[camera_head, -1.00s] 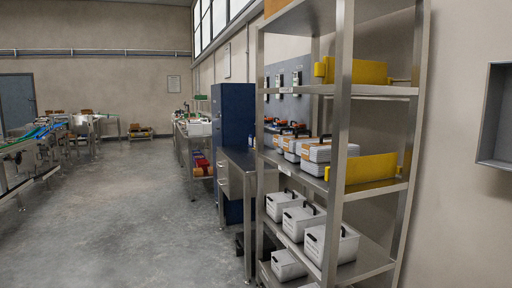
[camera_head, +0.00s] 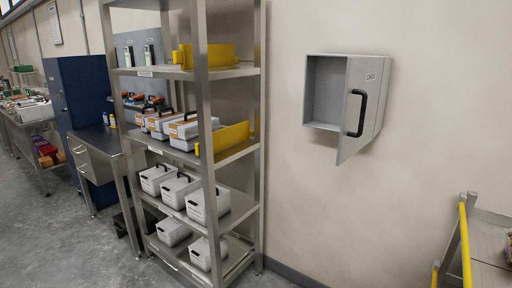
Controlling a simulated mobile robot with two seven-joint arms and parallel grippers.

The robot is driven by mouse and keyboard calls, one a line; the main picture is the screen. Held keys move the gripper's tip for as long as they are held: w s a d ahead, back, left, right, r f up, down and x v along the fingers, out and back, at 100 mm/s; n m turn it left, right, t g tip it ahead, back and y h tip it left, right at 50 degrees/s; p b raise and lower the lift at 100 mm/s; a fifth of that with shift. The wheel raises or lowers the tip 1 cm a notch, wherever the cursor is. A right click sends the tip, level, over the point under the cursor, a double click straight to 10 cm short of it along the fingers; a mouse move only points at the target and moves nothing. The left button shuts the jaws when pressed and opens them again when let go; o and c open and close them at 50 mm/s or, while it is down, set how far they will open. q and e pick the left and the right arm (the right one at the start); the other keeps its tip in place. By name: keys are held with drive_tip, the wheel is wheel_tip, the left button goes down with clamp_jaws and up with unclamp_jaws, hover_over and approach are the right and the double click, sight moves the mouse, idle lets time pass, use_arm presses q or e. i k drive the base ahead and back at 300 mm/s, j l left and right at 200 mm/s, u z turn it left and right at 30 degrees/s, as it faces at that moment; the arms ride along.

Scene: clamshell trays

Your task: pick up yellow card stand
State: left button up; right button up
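I cannot make out a yellow card stand for certain. A yellow panel-like piece (camera_head: 230,137) stands at the right end of the middle shelf, partly behind the rack's front post. Another yellow piece (camera_head: 206,56) stands on the shelf above it. I cannot tell whether either is the card stand. Neither of my grippers is in view.
A metal shelf rack (camera_head: 205,105) holds several white bins (camera_head: 206,205) with dark handles. A grey wall cabinet (camera_head: 345,105) hangs on the right with its door ajar. Yellow rails (camera_head: 465,245) edge a bench at lower right. A blue cabinet (camera_head: 80,90) stands left.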

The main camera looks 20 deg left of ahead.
sight(112, 118)
drive_tip(key=i+j+u, duration=0.25)
drive_tip(key=j+u, duration=0.2)
drive_tip(key=j, duration=0.15)
drive_tip(key=i+j+u, duration=1.4)
drive_tip(key=i+u, duration=0.3)
drive_tip(key=i, duration=2.75)
drive_tip(key=j+u, duration=0.05)
drive_tip(key=j, duration=0.1)
